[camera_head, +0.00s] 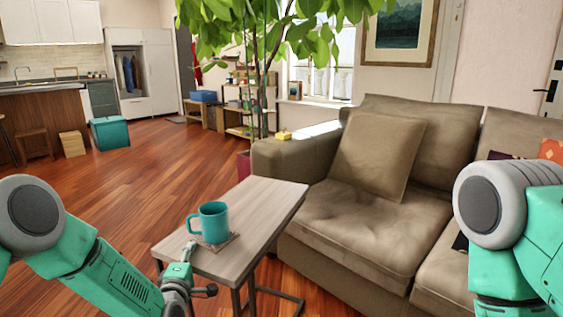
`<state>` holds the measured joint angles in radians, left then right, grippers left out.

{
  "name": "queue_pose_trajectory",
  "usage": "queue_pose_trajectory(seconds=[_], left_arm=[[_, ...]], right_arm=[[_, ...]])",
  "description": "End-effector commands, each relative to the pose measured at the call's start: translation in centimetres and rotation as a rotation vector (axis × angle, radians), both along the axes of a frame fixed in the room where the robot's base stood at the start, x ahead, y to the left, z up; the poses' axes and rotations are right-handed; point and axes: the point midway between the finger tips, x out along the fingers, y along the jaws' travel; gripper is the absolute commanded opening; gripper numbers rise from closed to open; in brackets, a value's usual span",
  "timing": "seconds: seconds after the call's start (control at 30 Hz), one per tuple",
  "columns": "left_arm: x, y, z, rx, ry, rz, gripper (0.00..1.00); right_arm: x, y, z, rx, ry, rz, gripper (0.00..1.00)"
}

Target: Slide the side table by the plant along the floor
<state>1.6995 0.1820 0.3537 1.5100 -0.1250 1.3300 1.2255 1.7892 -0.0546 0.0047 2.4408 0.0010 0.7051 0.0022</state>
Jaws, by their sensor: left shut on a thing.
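The side table (262,205) has a pale wood top and a dark metal frame. It stands on the wooden floor in front of the sofa. A teal mug (213,222) sits on a small coaster (226,240) on its top. My left gripper (188,252) is at the near left edge of the tabletop and is shut on that edge. The plant (262,35) rises behind the table, with its dark red pot (243,162) partly hidden by the sofa arm. My right arm shows at the right edge, but its gripper is out of view.
A brown sofa (350,222) stands close along the table's right side. Open wooden floor (130,180) lies to the left.

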Motion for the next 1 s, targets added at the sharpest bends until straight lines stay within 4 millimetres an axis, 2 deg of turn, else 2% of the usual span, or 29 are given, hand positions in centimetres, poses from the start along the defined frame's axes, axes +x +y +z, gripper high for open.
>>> queue_pose_trajectory(seconds=[0.03,0.33,0.73,1.0], left_arm=[[0.3,0.6,0.1,0.004,-0.002,0.011,0.0],[0.5,0.7,0.1,0.003,-0.003,0.011,0.0],[3.2,2.9,0.0,0.003,-0.005,0.014,0.0],[3.7,3.4,0.1,0.008,-0.004,0.015,0.0]], right_arm=[[0.0,0.0,-0.1,0.0,0.0,0.0,0.32],[0.0,0.0,-0.2,0.0,0.0,0.0,0.32],[0.0,0.0,-2.4,0.0,0.0,0.0,0.32],[0.0,0.0,-2.6,0.0,0.0,0.0,0.32]])
